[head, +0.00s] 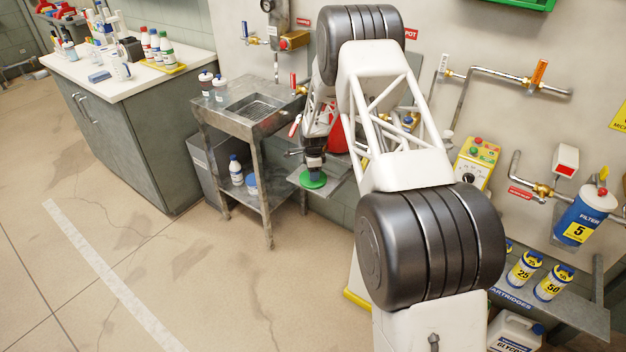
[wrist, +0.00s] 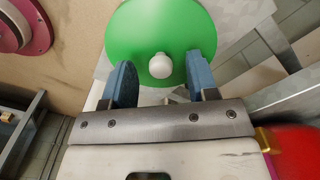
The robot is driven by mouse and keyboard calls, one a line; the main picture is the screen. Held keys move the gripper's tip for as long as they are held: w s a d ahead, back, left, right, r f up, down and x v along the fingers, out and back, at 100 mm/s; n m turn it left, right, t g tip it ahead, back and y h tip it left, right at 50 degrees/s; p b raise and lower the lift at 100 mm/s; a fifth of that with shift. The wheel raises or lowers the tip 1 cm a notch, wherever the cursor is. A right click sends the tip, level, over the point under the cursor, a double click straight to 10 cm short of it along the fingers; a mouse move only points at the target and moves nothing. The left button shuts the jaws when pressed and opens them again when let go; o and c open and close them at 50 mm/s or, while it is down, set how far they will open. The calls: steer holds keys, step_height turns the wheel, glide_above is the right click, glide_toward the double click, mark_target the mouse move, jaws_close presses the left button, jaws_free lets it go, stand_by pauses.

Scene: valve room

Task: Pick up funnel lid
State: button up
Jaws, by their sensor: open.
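The funnel lid (wrist: 160,25) is a green disc with a white round knob (wrist: 160,65) at its middle. In the head view the green lid (head: 313,180) lies just below my gripper (head: 314,163), over a grey metal shelf. In the wrist view my gripper (wrist: 161,82) is open, with one blue fingertip on each side of the knob. The knob sits between the fingers with a gap on both sides. Whether the fingertips touch the lid's face cannot be told. My arm hides part of the shelf in the head view.
A steel sink table (head: 262,105) stands left of the lid. A red object (head: 336,135) is close behind my gripper; red also shows at the wrist view's lower right (wrist: 298,150). A yellow control box (head: 477,165) is to the right. The floor in front is clear.

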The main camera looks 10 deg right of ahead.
steer(key=shift+f, duration=0.1)
stand_by(0.5)
jaws_close()
stand_by(0.3)
steer(key=shift+r, duration=0.65)
steer(key=shift+s+r, duration=0.15)
steer(key=shift+r, duration=0.45)
steer(key=shift+s+r, duration=0.15)
steer(key=shift+r, duration=0.45)
steer(key=s+r, duration=0.1)
steer(key=s, duration=1.4)
steer(key=shift+s+d+r, duration=0.15)
